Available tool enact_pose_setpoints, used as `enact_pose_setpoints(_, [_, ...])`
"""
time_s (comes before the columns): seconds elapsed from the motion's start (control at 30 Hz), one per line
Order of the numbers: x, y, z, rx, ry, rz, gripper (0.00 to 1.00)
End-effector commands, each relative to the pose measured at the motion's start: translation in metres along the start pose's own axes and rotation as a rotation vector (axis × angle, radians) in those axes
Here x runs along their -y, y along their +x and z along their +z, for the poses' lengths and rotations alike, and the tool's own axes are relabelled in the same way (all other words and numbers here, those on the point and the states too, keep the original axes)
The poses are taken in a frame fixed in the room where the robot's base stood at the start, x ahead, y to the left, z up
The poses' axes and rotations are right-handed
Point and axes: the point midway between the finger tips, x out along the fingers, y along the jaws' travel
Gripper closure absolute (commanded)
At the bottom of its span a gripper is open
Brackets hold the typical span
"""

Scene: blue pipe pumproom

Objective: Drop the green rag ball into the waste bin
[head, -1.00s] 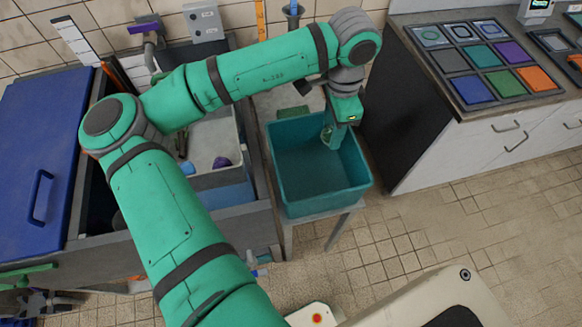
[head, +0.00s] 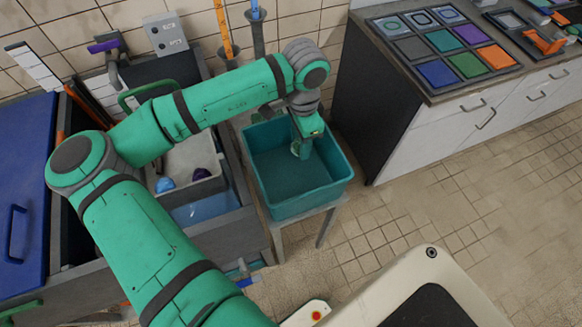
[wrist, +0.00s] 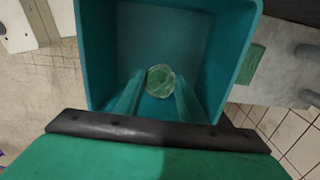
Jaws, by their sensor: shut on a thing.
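The waste bin is a teal, open-topped square tub (head: 268,203) on a small stand, right of centre in the head view. Its walls also show in the wrist view (wrist: 229,60). My gripper (head: 300,150) hangs down over the bin's opening. In the wrist view its two teal fingers (wrist: 158,97) are shut on the green rag ball (wrist: 160,81), a small crumpled pale-green ball. The ball lies within the bin's outline there. How deep it hangs below the rim I cannot tell. In the head view the ball (head: 295,149) is small and partly hidden by the fingers.
A trough with a grey tray (head: 212,183) holding a blue ball (head: 165,184) and a purple ball (head: 201,174) stands left of the bin. A counter with coloured tiles (head: 437,74) stands at right. The tiled floor at right is clear.

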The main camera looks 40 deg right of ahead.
Motion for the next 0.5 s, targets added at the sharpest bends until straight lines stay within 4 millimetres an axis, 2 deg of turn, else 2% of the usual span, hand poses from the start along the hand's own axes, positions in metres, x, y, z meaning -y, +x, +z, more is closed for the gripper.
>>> enact_pose_setpoints(0.17, [0.0001, 0.0, 0.0005, 0.0, -0.001, 0.0, 0.86])
enact_pose_setpoints(0.2, [0.0001, 0.0, 0.0004, 0.0, -0.001, 0.0, 0.57])
enact_pose_setpoints(0.27, [0.0001, 0.0, 0.0004, 0.0, 0.0, 0.0, 0.43])
enact_pose_setpoints(0.5, [0.0, -0.0001, 0.0003, 0.0, 0.0, 0.0, 0.42])
